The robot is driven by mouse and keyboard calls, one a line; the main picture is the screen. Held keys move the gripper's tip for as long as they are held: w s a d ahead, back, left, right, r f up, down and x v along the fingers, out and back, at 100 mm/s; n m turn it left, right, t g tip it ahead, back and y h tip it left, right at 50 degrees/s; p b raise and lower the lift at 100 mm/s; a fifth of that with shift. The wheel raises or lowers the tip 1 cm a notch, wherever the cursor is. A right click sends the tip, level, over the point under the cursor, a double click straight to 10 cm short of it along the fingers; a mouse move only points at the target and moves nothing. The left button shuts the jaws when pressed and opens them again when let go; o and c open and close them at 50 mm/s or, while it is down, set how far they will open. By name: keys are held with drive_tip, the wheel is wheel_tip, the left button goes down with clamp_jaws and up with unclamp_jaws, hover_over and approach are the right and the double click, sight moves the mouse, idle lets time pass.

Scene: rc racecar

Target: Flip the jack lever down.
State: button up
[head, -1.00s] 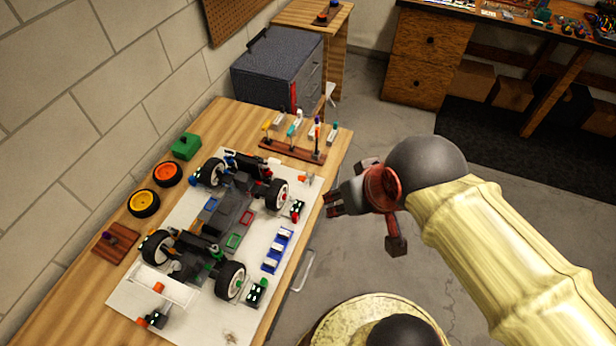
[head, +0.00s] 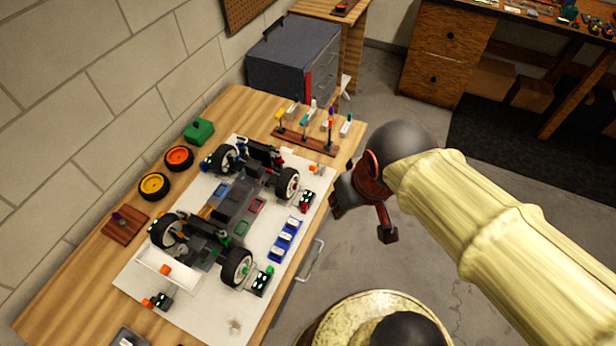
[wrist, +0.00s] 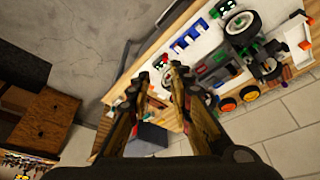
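The RC car chassis (head: 228,205) with black wheels stands on a white board (head: 215,310) on the wooden bench; it also shows in the wrist view (wrist: 248,50). Small dark stands with green and orange parts sit by its corners: one at the near left (head: 160,299), one by the near right wheel (head: 262,281), one by the far right wheel (head: 306,201). I cannot tell which part is the jack lever. My gripper (head: 336,205) is off the bench's right edge, apart from the car. In the wrist view its two fingers (wrist: 160,82) stand apart with nothing between them.
A rack of upright tools (head: 306,140) stands at the bench's far end, with a grey cabinet (head: 292,65) behind. Orange (head: 179,158) and yellow (head: 154,186) wheels and a green block (head: 199,131) lie along the wall side. Open floor lies right of the bench.

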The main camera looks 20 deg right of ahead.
drive_tip(key=w+f+n, duration=0.1)
drive_tip(key=w+f, duration=0.1)
drive_tip(key=f, duration=0.1)
drive_tip(key=w+a+f+n+g+b, duration=0.1)
drive_tip(key=w+f+n, duration=0.1)
drive_tip(key=f, duration=0.2)
drive_tip(key=w+f+n+g+h+b, duration=0.1)
drive_tip(key=w+f, duration=0.1)
drive_tip(key=f, duration=0.1)
drive_tip(key=shift+w+a+f, duration=0.25)
drive_tip(key=shift+a+f, duration=0.1)
drive_tip(key=shift+f, duration=0.05)
clamp_jaws()
drive_tip(key=w+a+f+n+h+b, duration=0.2)
drive_tip(key=w+f+n, duration=1)
drive_tip(key=f+n, duration=0.15)
drive_tip(key=shift+w+a+r+n+t, duration=0.2)
drive_tip(key=shift+w+n, duration=0.75)
drive_tip(key=shift+n, duration=0.65)
drive_tip(key=shift+w+a+r+n+t, duration=0.15)
drive_tip(key=shift+w+r+n+t, duration=0.15)
drive_tip(key=shift+w+n, duration=1)
drive_tip(key=shift+w+a+r+n+t, duration=0.2)
drive_tip(key=shift+w+n, duration=0.35)
drive_tip(key=shift+n, duration=1.4)
